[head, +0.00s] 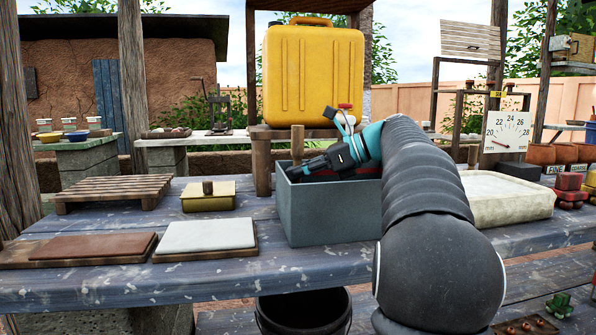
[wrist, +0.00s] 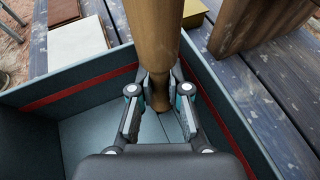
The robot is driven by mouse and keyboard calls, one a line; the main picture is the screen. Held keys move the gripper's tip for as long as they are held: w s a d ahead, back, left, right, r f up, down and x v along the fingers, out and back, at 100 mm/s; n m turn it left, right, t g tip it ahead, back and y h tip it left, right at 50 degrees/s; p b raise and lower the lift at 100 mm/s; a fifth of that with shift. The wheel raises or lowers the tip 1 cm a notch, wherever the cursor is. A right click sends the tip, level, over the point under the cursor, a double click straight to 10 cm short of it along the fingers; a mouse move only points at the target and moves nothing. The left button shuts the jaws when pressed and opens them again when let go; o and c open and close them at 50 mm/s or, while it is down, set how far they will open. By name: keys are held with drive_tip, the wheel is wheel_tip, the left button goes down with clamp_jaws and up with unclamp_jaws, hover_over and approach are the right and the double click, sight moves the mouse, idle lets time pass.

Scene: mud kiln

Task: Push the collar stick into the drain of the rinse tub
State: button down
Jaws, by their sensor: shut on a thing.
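The rinse tub (head: 330,212) is a grey-blue open box on the table, with a red line around its inside wall. The tub also shows in the wrist view (wrist: 75,88). The collar stick (head: 297,145) is a brown wooden rod; its top stands above the tub's back left part. In the wrist view the stick (wrist: 153,40) runs down between the fingers of my gripper (wrist: 158,88), which is shut on it near its narrowed lower end. My gripper reaches into the tub from the right. The drain is not visible; the stick and gripper cover that part of the floor.
A yellow jerrycan (head: 313,75) stands on a wooden stand (head: 262,165) behind the tub. A yellow box (head: 208,197) with a knob, a white slab (head: 207,236) and a brown slab (head: 92,246) lie left of it. A pale basin (head: 507,200) is at right.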

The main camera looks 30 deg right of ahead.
drive_tip(key=shift+f+b, duration=0.3)
drive_tip(key=shift+f, duration=0.5)
idle(0.8)
drive_tip(key=c, duration=1.1)
unclamp_jaws()
drive_tip(key=shift+o, duration=0.2)
drive_tip(key=v, duration=1.2)
